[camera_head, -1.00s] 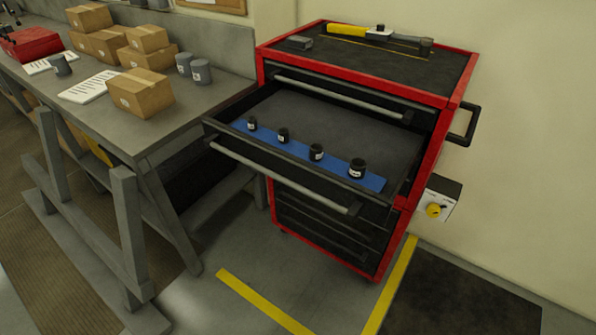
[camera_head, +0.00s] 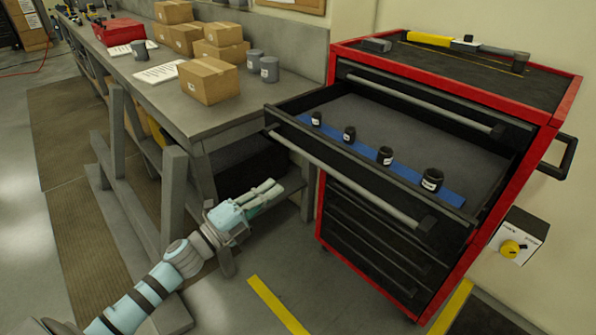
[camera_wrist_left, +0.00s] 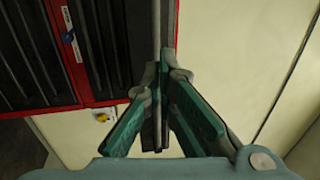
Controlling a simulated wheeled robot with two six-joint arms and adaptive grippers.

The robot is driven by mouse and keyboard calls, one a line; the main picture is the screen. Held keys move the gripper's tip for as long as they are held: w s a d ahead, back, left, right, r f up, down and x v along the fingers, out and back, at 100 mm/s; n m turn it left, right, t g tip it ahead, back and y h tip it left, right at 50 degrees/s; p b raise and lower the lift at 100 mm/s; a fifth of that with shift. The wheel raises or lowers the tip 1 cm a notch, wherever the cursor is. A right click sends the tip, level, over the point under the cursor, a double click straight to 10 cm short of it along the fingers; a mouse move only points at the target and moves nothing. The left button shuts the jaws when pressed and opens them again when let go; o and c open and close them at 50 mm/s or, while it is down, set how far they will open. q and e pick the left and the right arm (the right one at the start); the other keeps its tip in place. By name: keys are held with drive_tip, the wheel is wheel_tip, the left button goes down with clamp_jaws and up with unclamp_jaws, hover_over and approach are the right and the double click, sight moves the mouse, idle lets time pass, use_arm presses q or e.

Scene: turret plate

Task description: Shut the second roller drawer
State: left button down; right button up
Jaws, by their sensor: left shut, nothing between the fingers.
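The red-and-black roller cabinet (camera_head: 400,95) stands right of centre in the head view. Its second drawer (camera_head: 440,155), below the shut top drawer, is pulled well out. A long grey handle (camera_head: 345,178) runs along its front. A blue strip (camera_head: 370,158) with several black, labelled cylindrical pieces lies inside. My left gripper (camera_head: 272,190) is shut and empty, left of and lower than the drawer handle, apparently apart from it. In the left wrist view its green fingers (camera_wrist_left: 160,75) converge, with red-edged dark panels (camera_wrist_left: 45,50) at the left. My right gripper is out of view.
A grey workbench (camera_head: 215,120) with cardboard boxes (camera_head: 208,82) and grey cups stands at the left. A control box with a yellow knob (camera_head: 512,249) is right of the cabinet. Tools (camera_head: 465,45) lie on the cabinet top. Floor in front is open.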

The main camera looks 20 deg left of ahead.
sight(312, 160)
use_arm(q)
drive_tip(key=p+x, duration=0.2)
drive_tip(key=x, duration=0.8)
drive_tip(key=shift+f+p, duration=0.1)
drive_tip(key=shift+p, duration=0.3)
